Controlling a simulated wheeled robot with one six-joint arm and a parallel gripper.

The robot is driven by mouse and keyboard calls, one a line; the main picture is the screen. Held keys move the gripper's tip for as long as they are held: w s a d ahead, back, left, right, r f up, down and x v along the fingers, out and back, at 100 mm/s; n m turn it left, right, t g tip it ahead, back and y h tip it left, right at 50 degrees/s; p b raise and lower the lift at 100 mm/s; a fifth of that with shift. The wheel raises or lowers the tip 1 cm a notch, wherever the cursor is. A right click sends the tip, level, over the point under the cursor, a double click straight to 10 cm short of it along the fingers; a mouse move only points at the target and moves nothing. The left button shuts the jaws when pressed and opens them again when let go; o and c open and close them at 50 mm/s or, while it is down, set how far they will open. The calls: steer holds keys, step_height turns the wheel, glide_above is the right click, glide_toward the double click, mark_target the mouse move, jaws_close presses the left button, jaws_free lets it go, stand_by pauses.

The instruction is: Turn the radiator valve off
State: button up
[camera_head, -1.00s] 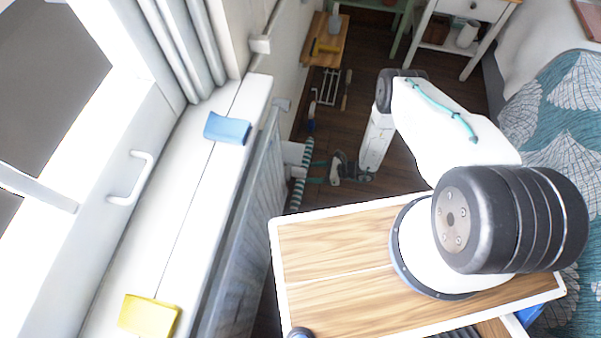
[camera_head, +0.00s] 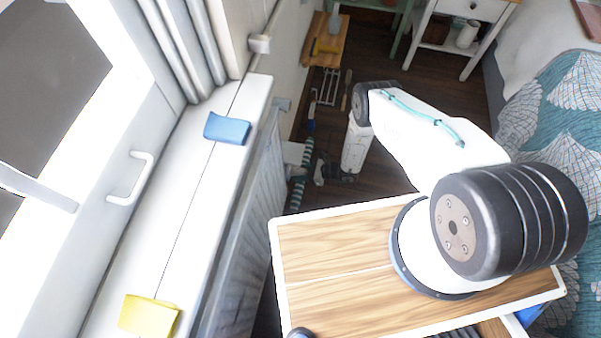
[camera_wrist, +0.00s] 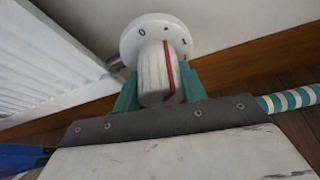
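The radiator valve shows in the wrist view as a white round dial (camera_wrist: 128,38) with a ribbed white knob (camera_wrist: 153,75) in front. A red line runs along the knob and points at a dot between the marks 0 and 1. My gripper (camera_wrist: 160,85) has one teal finger on each side of the knob. The fingers look very close to it, but I cannot tell whether they press on it. The white radiator (camera_wrist: 40,60) is on the left; it also shows below the sill in the head view (camera_head: 245,245).
A wooden bench (camera_head: 328,45) stands further back, and the bed (camera_head: 560,110) is on the right. A blue cloth (camera_head: 227,129) and yellow cloth (camera_head: 150,316) lie on the windowsill (camera_head: 200,190).

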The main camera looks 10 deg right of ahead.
stand_by(0.3)
steer(key=n+t+h, duration=0.1)
steer(key=n+t, duration=0.1)
steer(key=n, duration=0.1)
steer(key=shift+n+t, duration=1)
steer(key=shift+n, duration=0.4)
steer(key=o, duration=1)
